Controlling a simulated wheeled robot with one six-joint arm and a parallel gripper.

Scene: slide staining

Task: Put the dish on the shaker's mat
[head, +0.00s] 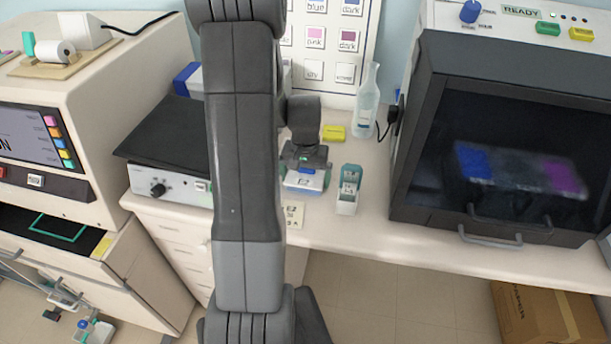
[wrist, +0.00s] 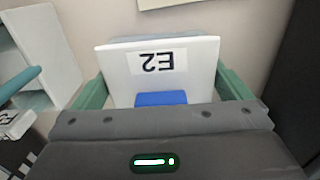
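The dish (wrist: 196,64) is a white box with a blue part at its near side and an E2 label, upside down in the wrist view. It also shows in the head view (head: 303,181) under my gripper (head: 305,168), near the bench's front. The green fingers of my gripper (wrist: 162,88) lie against both sides of the dish, and it looks shut on it. I cannot tell whether the dish touches the bench. The shaker's black mat (head: 170,135) lies on the shaker (head: 165,187) to the left, with nothing seen on it. My arm hides its right part.
A white and teal container (head: 349,190) stands just right of the dish. A card (head: 292,215) lies in front. Behind are a yellow block (head: 334,132) and a clear bottle (head: 367,100). A dark-fronted machine (head: 500,150) fills the right; another (head: 60,130) stands at the left.

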